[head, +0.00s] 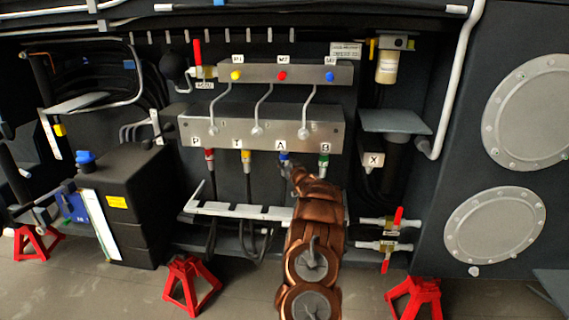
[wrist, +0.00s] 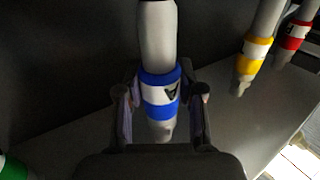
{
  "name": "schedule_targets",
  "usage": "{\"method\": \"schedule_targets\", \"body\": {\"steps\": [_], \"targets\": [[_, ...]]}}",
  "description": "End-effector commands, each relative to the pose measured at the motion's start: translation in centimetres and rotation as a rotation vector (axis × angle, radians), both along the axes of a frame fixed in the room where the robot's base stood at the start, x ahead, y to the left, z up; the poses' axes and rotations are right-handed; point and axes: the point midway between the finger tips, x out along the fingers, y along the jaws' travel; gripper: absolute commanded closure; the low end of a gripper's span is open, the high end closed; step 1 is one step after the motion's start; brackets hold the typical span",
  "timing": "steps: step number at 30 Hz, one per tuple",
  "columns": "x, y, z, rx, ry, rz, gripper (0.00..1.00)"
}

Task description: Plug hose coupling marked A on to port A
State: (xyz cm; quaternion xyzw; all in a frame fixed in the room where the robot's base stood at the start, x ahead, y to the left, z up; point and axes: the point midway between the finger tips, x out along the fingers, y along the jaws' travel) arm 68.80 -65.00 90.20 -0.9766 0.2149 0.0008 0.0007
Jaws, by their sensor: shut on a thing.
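The hose coupling marked A (wrist: 160,92) has blue bands around a white band with a black A. In the wrist view it stands between the two fingers of my gripper (wrist: 160,105), which is shut on it. Its pale hose end runs up out of the picture and its metal tip points down. In the head view its blue band (head: 284,157) shows just under the A label (head: 281,146) on the grey manifold block (head: 225,130). My gripper (head: 291,172) is there, largely hidden by my arm. Port A itself is hidden; I cannot tell whether the tip touches it.
Red (head: 209,155), yellow (head: 246,156) and green (head: 323,160) couplings hang under the block on both sides of A. A white slotted rail (head: 235,210) runs below.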

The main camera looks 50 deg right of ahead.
Motion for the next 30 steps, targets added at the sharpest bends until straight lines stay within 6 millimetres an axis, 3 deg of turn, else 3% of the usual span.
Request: {"method": "schedule_targets", "body": {"steps": [10, 11, 19, 30], "targets": [[0.03, -0.04, 0.85, -0.004, -0.006, 0.000, 1.00], [0.03, -0.04, 0.86, -0.004, -0.006, 0.000, 0.61], [0.03, -0.01, 0.67, -0.003, -0.003, 0.000, 0.33], [-0.13, 0.06, 0.52, -0.001, 0.000, 0.000, 0.33]]}}
